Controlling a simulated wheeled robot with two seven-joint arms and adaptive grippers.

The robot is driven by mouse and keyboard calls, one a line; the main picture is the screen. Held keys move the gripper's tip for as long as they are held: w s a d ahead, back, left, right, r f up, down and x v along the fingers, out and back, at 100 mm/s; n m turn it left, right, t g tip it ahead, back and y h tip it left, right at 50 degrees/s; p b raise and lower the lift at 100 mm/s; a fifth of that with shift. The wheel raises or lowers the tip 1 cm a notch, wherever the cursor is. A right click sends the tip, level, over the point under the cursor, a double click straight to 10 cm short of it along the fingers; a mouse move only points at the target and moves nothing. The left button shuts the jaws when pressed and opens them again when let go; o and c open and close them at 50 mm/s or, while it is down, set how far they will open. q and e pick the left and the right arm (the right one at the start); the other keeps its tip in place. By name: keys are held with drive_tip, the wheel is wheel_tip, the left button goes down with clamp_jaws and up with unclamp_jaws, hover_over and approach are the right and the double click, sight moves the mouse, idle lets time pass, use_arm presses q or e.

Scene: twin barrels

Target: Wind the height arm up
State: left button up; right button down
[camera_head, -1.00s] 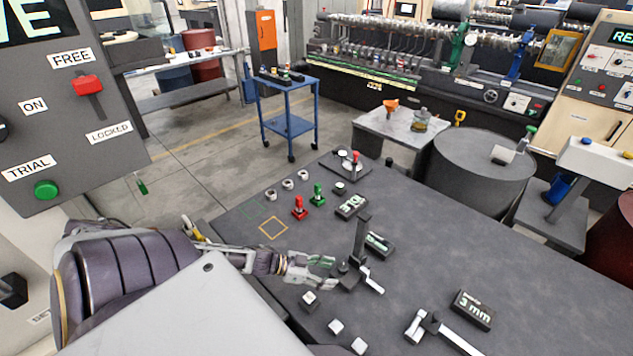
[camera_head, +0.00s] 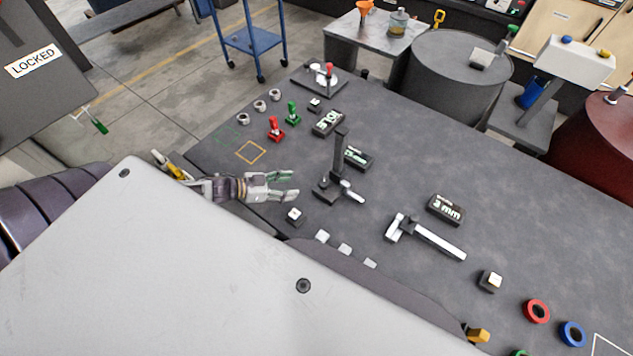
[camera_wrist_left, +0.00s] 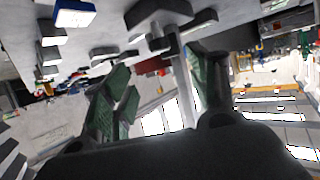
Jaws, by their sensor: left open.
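The height stand (camera_head: 338,160) is a dark upright post on a small black base, standing on the dark bench. A short silver crank (camera_head: 352,192) sticks out at the right of its base. My left gripper (camera_head: 297,188) is open and empty, just left of the base and apart from it. In the left wrist view, the open fingers with green pads (camera_wrist_left: 160,95) show, with the dark stand (camera_wrist_left: 158,14) ahead beyond them. My right gripper is not clearly seen.
A black display block (camera_head: 357,157) sits right behind the stand. A small button block (camera_head: 295,216) is in front of my left gripper. Red (camera_head: 276,129) and green (camera_head: 292,113) pegs stand behind. A silver slide tool (camera_head: 425,236) lies to the right, with bare bench between.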

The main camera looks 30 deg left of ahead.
sight(324, 186)
use_arm(q)
drive_tip(key=shift+w+d+f, duration=0.1)
drive_tip(key=shift+w+d, duration=0.05)
drive_tip(key=shift+b+x, duration=2.3)
drive_tip(key=shift+x, duration=3.5)
drive_tip(key=shift+c, duration=0.3)
drive_tip(key=c, duration=0.9)
drive_tip(key=shift+c, duration=0.2)
